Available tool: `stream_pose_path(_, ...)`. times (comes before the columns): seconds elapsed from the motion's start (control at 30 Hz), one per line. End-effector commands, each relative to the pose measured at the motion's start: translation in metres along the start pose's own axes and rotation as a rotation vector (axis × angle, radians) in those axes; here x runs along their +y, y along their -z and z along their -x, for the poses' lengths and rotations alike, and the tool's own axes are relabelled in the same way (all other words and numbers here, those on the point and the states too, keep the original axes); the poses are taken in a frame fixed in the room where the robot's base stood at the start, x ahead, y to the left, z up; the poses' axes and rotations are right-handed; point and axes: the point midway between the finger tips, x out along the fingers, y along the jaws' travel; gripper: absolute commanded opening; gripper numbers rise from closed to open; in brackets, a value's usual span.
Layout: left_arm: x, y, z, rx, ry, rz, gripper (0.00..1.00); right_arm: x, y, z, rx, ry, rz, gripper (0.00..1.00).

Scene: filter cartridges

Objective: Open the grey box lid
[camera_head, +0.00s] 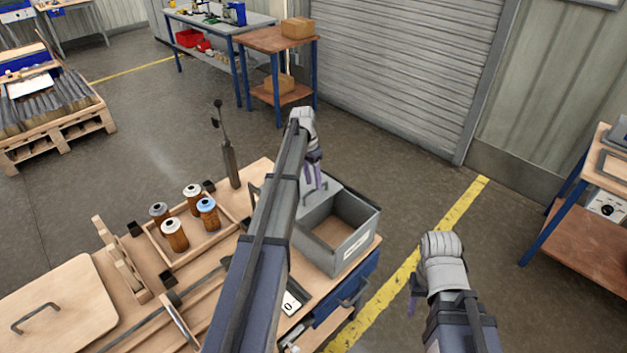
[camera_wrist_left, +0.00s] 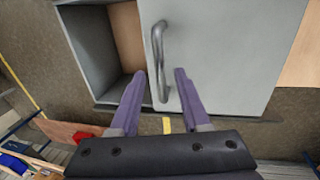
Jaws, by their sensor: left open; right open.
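The grey box (camera_head: 358,243) stands at the right end of the wooden worktop, with a white label on its front. Its grey lid (camera_head: 327,190) is at the far-left part of the box, and a wide part of the inside shows uncovered. In the left wrist view the lid (camera_wrist_left: 225,50) carries a bent metal handle (camera_wrist_left: 158,62). My left gripper (camera_head: 314,184) is open over the lid; its purple fingertips (camera_wrist_left: 160,74) are on either side of the handle's lower end, with gaps visible. My right gripper (camera_head: 412,303) is open and empty, off the worktop's right side.
A wooden tray (camera_head: 203,254) holds several cartridges left of my left arm. A wooden board with a handle (camera_head: 45,308) lies at the front left. A thin dark post (camera_head: 230,165) stands behind the tray. Open floor lies right of the box.

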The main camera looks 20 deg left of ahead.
Motion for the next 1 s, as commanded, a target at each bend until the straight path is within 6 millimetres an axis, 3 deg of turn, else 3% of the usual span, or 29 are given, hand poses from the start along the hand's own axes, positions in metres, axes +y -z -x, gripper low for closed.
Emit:
stream_pose_path(0.03, 0.001, 0.000, 0.012, 0.000, 0.000, 0.000, 0.47, 0.001, -0.001, 0.011, 0.000, 0.000, 0.000, 0.50)
stream_pose_path(0.4, 0.001, 0.000, 0.059, 0.000, 0.000, 0.001, 0.47, 0.005, -0.003, 0.057, 0.000, 0.000, -0.001, 0.50)
stream_pose_path(1.0, 0.000, 0.000, 0.062, 0.000, 0.000, 0.000, 0.47, 0.006, -0.004, 0.061, 0.000, 0.001, -0.002, 0.50)
